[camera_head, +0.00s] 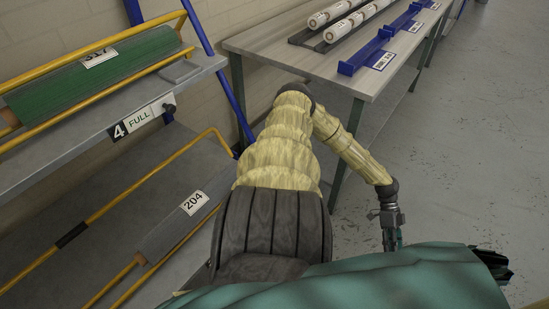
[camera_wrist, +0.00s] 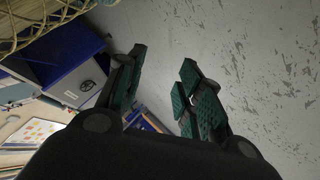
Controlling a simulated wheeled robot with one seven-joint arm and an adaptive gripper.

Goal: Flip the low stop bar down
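A two-level rack stands on the left in the head view. On its lower level, a yellow bar with a black sleeve (camera_head: 70,235) runs slantwise beside a grey roll labelled 204 (camera_head: 190,212); it looks like the low stop bar, and I cannot tell its exact position. The upper level has similar yellow bars (camera_head: 95,47) along a green roll labelled 317 (camera_head: 95,75). My gripper (camera_head: 391,238) hangs at the right, well away from the rack, partly covered by a teal shape. In the wrist view my gripper (camera_wrist: 163,57) has its fingers apart, with nothing between them.
A grey table (camera_head: 320,62) stands at the back, with white rolls (camera_head: 345,25) and blue holders (camera_head: 365,55). A sign reading 4 FULL (camera_head: 140,118) is on the upper shelf edge. Bare floor (camera_head: 470,150) lies right. The wrist view shows a blue box (camera_wrist: 75,80) and papers (camera_wrist: 35,132).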

